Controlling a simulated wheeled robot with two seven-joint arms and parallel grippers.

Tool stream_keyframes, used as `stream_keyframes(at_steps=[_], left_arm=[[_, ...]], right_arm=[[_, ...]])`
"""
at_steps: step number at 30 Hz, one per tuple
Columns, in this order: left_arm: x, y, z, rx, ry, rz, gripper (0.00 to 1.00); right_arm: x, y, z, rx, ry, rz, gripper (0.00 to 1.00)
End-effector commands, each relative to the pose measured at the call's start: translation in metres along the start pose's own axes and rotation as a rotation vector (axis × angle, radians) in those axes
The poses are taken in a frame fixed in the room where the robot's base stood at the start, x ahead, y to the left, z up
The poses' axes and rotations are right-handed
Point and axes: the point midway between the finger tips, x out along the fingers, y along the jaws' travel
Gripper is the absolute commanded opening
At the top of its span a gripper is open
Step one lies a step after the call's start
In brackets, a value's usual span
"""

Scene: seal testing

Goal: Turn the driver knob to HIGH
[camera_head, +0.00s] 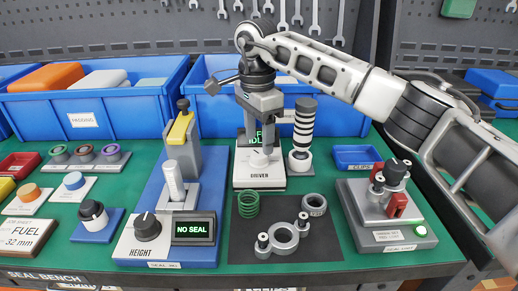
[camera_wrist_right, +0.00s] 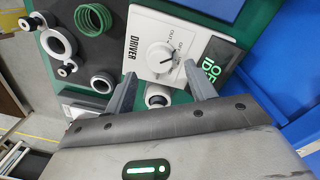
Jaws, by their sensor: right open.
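The driver unit is a white box (camera_head: 246,182) labelled DRIVER with a green-lettered display at its back, partly hidden by my right gripper in the head view. Its round white knob (camera_wrist_right: 159,57) shows clearly in the right wrist view, with small print beside it. Its exact setting is too small to read. My right gripper (camera_head: 263,150) points down over the box in the head view. In the wrist view the open fingers (camera_wrist_right: 158,74) stand either side of the knob's near edge; I cannot tell whether they touch it. My left gripper is not in view.
A black-and-white striped cylinder (camera_head: 304,125) stands on a holder close right of the driver. A green spring (camera_head: 248,204) and grey ring part (camera_head: 283,238) lie on the dark mat in front. The seal jig (camera_head: 146,229), reading NO SEAL, is left. Blue bins (camera_head: 105,112) stand behind.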

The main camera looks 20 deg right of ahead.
Motion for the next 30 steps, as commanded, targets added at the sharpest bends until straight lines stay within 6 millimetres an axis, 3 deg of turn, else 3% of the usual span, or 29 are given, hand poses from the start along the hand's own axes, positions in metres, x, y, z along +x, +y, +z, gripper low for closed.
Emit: stream_keyframes(at_steps=[6,18,23,30], left_arm=[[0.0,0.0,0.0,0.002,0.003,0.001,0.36],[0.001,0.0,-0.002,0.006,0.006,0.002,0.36],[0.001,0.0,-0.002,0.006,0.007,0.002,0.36],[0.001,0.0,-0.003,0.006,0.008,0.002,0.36]], right_arm=[[0.029,0.0,0.0,0.001,0.0,0.002,0.55],[0.035,0.0,0.0,0.0,0.0,-0.001,0.55],[0.035,0.0,0.0,0.0,0.0,-0.001,0.11],[0.034,0.0,0.0,0.009,-0.001,0.0,0.11]])
